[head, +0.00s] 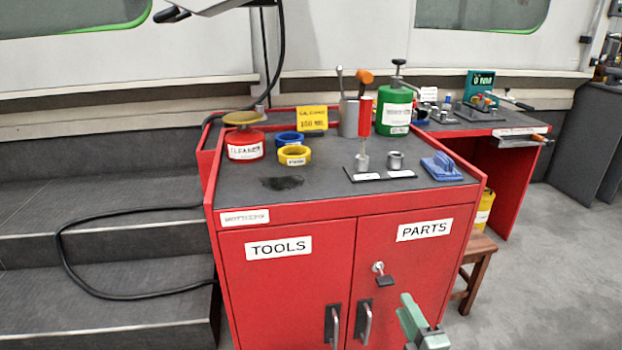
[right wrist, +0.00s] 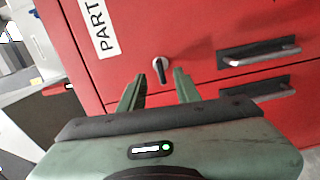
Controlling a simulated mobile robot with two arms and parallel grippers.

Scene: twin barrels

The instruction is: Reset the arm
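My right gripper (head: 412,310) shows at the lower right of the head view, in front of the red cabinet (head: 290,292). In the right wrist view the right gripper (right wrist: 158,86) has its two green fingers apart, with nothing held between them. A key or knob in the cabinet lock (right wrist: 160,68) shows just beyond the fingertips. In the head view this lock (head: 379,268) is up and left of the gripper, apart from it. My left gripper does not show in either view.
The cabinet has two doors with handles (head: 365,322). Its top holds a red cleaner tin (head: 244,146), tape rolls (head: 294,155), a green sprayer (head: 394,110) and a blue tool (head: 441,167). A wooden stool (head: 476,265) and a side bench stand right; steps (head: 110,260) lie left.

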